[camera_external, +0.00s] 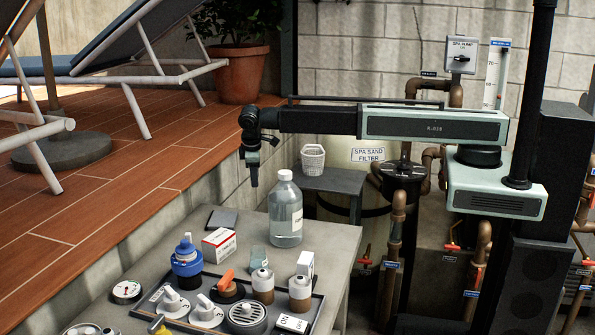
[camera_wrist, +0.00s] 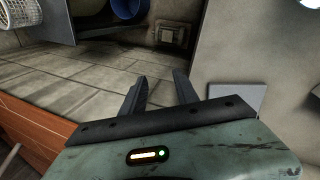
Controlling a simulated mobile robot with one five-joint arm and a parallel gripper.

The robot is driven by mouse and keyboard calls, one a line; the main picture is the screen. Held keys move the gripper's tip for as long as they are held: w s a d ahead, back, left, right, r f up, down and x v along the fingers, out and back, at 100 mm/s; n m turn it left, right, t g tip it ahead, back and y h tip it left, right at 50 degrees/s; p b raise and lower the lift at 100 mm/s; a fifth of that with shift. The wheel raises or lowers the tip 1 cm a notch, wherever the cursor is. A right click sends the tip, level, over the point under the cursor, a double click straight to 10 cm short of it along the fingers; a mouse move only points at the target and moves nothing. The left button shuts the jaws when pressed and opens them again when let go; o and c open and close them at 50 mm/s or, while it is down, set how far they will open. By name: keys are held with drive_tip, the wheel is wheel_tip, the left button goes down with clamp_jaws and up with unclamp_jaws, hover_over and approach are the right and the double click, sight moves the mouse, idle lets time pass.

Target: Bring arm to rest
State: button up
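My gripper (camera_external: 254,183) hangs pointing down at the left end of my stretched-out arm. It is above and behind the far left edge of the grey table (camera_external: 335,238), clear of everything on it. In the wrist view my gripper (camera_wrist: 160,84) has two dark fingers standing apart, with only floor tiles showing between them. It is open and empty. My arm runs level from the column at the right towards the wooden deck.
A large clear bottle (camera_external: 285,212) stands on the table, right of and below my gripper. A tray (camera_external: 318,308) with several bottles and fittings lies in front. A white basket (camera_external: 313,160) sits on a small stand (camera_external: 345,182). The wooden deck (camera_external: 150,150) is at left.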

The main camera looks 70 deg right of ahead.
drive_tip(key=s+d+f+m+y+b, duration=0.1)
drive_tip(key=s+d+f+m+b, duration=0.1)
drive_tip(key=s+f+b, duration=0.4)
drive_tip(key=s+d+f+m+g+y+b, duration=0.1)
drive_tip(key=s+d+f+b, duration=0.3)
drive_tip(key=s, duration=1.2)
wheel_tip(320, 180, down, 4)
drive_tip(key=shift+m+y+b, duration=0.5)
drive_tip(key=shift+y+b, duration=0.1)
drive_tip(key=shift+b, duration=0.6)
drive_tip(key=shift+d, duration=0.1)
drive_tip(key=shift+c, duration=0.3)
